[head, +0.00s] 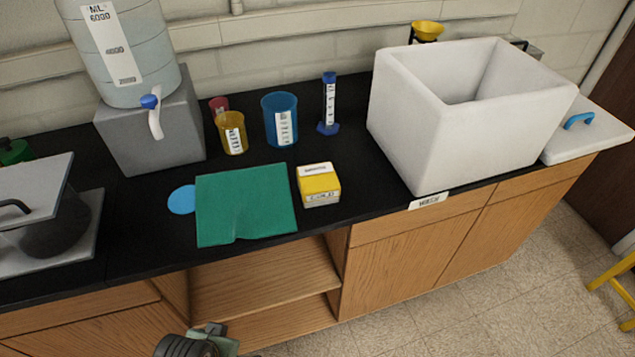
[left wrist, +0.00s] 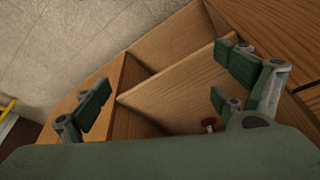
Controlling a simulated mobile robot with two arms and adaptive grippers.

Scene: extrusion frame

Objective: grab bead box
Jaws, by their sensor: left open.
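The bead box appears to be the small yellow box (head: 319,187) with a white label band, sitting on the black counter right of the green mat. Its printed text is too small to read. My left gripper (head: 215,336) shows only partly at the bottom edge of the head view, below and in front of the counter, well apart from the box. In the left wrist view its green-padded fingers (left wrist: 165,90) are spread open with nothing between them. The box is not visible in that view. My right gripper is not in view.
The green mat (head: 245,205) and blue disc (head: 182,199) lie left of the box. Yellow (head: 232,133) and blue (head: 281,119) beakers and a blue-based cylinder (head: 328,105) stand behind. A large white bin (head: 440,130) stands right. Open wooden shelves (head: 265,280) lie below the counter.

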